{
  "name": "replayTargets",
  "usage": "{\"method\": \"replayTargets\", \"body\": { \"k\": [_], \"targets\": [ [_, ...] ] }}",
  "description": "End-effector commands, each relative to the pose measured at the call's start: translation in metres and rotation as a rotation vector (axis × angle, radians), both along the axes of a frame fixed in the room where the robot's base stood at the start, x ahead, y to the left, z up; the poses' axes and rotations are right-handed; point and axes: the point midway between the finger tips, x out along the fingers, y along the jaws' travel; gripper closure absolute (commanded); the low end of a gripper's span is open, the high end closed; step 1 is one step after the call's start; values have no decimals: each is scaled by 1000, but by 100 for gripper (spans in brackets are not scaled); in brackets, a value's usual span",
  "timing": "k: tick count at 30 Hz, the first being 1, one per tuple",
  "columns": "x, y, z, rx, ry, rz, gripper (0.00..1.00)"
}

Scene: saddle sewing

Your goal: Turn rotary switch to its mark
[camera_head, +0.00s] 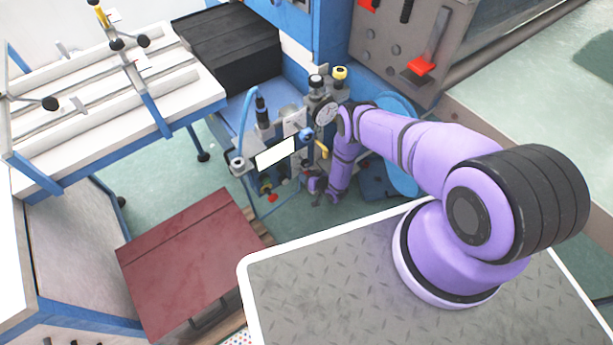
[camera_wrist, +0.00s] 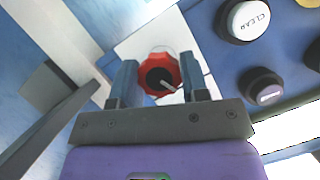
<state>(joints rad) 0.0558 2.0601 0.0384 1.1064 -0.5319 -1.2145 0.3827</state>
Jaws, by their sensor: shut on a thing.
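The rotary switch (camera_wrist: 146,67) is a red scalloped knob with a dark centre, on a pale plate (camera_wrist: 128,50) in the wrist view. A light pointer line on it runs from the centre toward the lower right. My gripper (camera_wrist: 158,68) has one finger on each side of the knob and is shut on it. I cannot make out a target mark on the plate. In the head view my gripper (camera_head: 316,187) is low beside the blue machine, small and partly shaded; the knob cannot be told apart there.
Beside the knob in the wrist view are a white CLEAR button (camera_wrist: 248,19) and a dark button (camera_wrist: 262,88). In the head view, a white display (camera_head: 276,153) and a dial gauge (camera_head: 326,113) stand close to my arm. A red-brown cabinet (camera_head: 190,262) stands lower left.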

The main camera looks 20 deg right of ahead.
Motion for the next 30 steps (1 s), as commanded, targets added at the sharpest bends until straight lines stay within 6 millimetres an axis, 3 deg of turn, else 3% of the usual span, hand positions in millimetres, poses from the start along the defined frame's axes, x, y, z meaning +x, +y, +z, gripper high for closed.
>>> {"method": "replayTargets", "body": {
  "k": [5, 6, 9, 20, 30],
  "targets": [
    [-1, -1, 0, -2, 1, -1, 82],
    [-1, -1, 0, -2, 0, -1, 54],
    [0, -1, 0, -2, 0, -1, 33],
    [-4, -2, 1, -2, 0, -1, 33],
    [-43, -23, 18, -1, 2, -3, 33]
  ]
}}
